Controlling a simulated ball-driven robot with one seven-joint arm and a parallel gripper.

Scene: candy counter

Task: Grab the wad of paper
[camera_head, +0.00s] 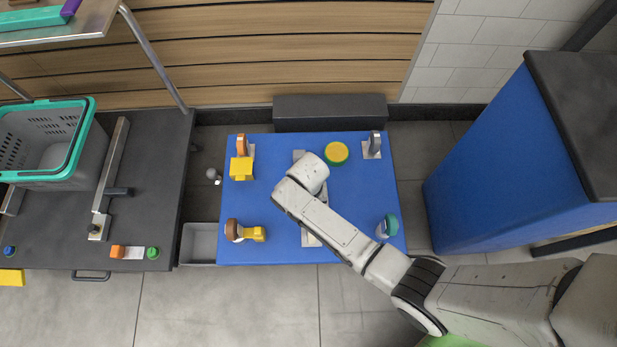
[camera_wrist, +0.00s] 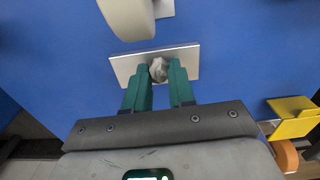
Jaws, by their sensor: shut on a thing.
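The wad of paper (camera_wrist: 158,70), small, crumpled and grey-white, shows in the wrist view between the tips of my two green fingers. My gripper (camera_wrist: 159,78) is shut on it, over a light grey metal plate (camera_wrist: 187,56) on the blue top. I cannot tell whether the wad still touches the plate. In the head view my arm reaches over the blue table (camera_head: 345,220) and hides the wad and the fingers.
Holders with yellow, orange, grey and teal parts stand near the table's corners, with a yellow-green disc (camera_head: 336,153) at the back. A dark counter with a grey basket (camera_head: 82,158) stands left. A blue cabinet (camera_head: 490,160) stands right. A grey bin (camera_head: 199,243) sits left of the table.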

